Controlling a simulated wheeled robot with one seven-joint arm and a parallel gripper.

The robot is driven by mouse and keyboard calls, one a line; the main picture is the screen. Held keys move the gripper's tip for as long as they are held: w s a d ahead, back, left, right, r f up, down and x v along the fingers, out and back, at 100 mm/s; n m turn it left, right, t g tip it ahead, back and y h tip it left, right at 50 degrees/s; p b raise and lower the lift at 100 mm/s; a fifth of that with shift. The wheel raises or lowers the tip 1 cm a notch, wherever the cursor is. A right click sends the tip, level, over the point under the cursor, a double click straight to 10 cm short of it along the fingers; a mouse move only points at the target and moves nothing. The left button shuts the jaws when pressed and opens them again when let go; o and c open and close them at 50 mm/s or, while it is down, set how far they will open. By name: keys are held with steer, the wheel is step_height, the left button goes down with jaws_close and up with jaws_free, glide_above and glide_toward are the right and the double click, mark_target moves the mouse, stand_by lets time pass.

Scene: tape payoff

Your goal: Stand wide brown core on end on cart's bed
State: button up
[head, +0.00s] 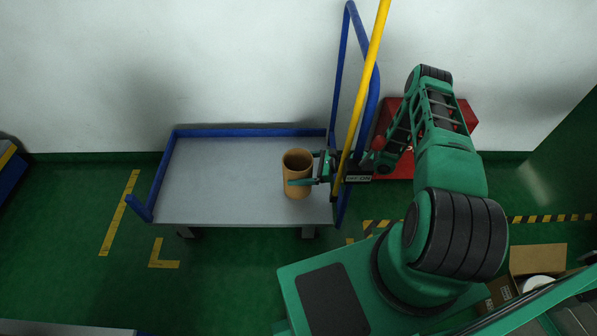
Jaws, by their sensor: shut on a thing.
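The wide brown core (297,188) is a hollow cardboard tube. It is upright, its open top facing up, over the right end of the cart's grey bed (220,190). My gripper (310,170) reaches in from the right and is shut on the core near its upper part. The core's bottom shows against the bed, but I cannot tell whether it touches the bed or is slightly above it.
The cart has a blue rim (250,132) and a tall blue handle frame (371,100) at its right end. A yellow bar (365,80) crosses in front of my wrist. A red object (463,117) stands behind my arm. The bed's left and middle are clear.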

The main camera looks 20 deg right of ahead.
steer(key=shift+f, duration=0.75)
steer(key=o, duration=1)
steer(key=v, duration=1.2)
